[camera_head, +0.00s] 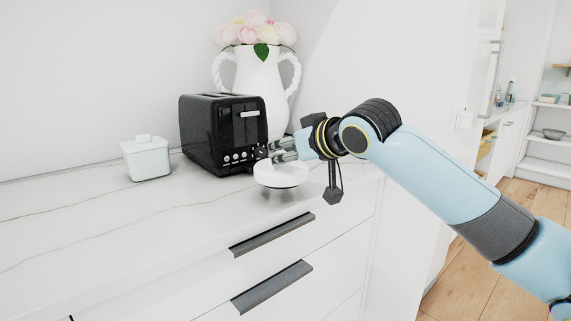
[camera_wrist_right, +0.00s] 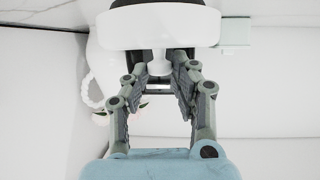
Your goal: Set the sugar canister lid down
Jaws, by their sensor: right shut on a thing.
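The round white lid (camera_head: 281,176) is in front of the black toaster, near the front edge of the counter. In the right wrist view the lid (camera_wrist_right: 158,28) shows as a wide white disc with a small knob. My right gripper (camera_head: 270,154) reaches in from the right and is shut on the knob, with a finger on each side (camera_wrist_right: 160,80). A soft shadow shows under the lid, which appears slightly above the counter. My left gripper is not in view. No open round canister shows.
A black toaster (camera_head: 222,130) stands close behind the lid. A white two-handled vase (camera_head: 262,75) with pink flowers stands behind it. A pale mint lidded box (camera_head: 147,160) is at the left. The marble counter (camera_head: 100,225) is clear in front and left.

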